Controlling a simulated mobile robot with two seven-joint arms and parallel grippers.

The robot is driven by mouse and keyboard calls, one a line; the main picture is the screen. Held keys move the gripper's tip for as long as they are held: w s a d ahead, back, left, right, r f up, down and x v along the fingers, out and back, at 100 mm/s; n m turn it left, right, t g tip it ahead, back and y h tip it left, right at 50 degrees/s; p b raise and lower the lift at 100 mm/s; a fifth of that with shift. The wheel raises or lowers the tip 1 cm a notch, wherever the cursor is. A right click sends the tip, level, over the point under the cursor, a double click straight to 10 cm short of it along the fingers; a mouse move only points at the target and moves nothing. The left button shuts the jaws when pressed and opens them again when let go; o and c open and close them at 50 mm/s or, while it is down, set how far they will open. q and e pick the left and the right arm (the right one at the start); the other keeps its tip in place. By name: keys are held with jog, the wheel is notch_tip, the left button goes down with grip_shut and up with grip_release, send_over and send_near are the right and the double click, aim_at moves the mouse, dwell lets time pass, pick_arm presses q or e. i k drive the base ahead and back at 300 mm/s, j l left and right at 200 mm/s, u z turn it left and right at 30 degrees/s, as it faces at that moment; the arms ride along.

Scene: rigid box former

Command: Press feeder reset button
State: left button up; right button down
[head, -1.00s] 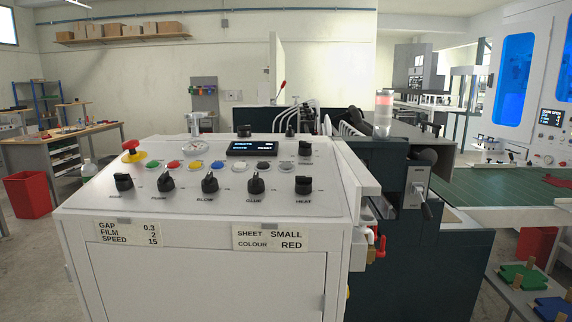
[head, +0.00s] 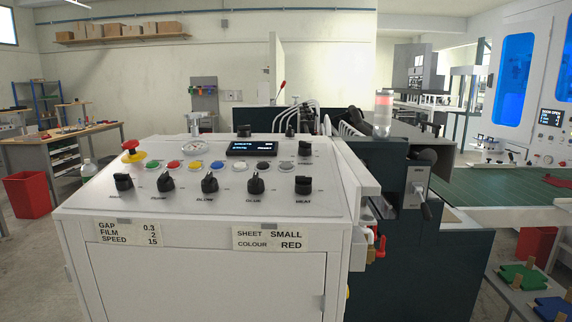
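A grey control panel (head: 130,207) fills the near left of the head view, on top of a white cabinet. A small display (head: 251,149) with blurred text sits behind the row. A red emergency stop (head: 130,146) on a yellow base is at the left end. Neither gripper is in view.
Several black knobs (head: 210,182) stand in front of the buttons, with more knobs behind. A signal tower (head: 383,112) glows red at right. Cabinet labels (head: 271,239) read sheet SMALL, colour RED. A red bin (head: 27,194) stands at far left. Space above the panel is clear.

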aim_at(286, 166)
jog(key=i+j+z, duration=0.1)
jog(key=j+z, duration=0.3)
jog(key=j, duration=0.4)
jog(key=j+z, duration=0.4)
jog(key=j, duration=0.4)
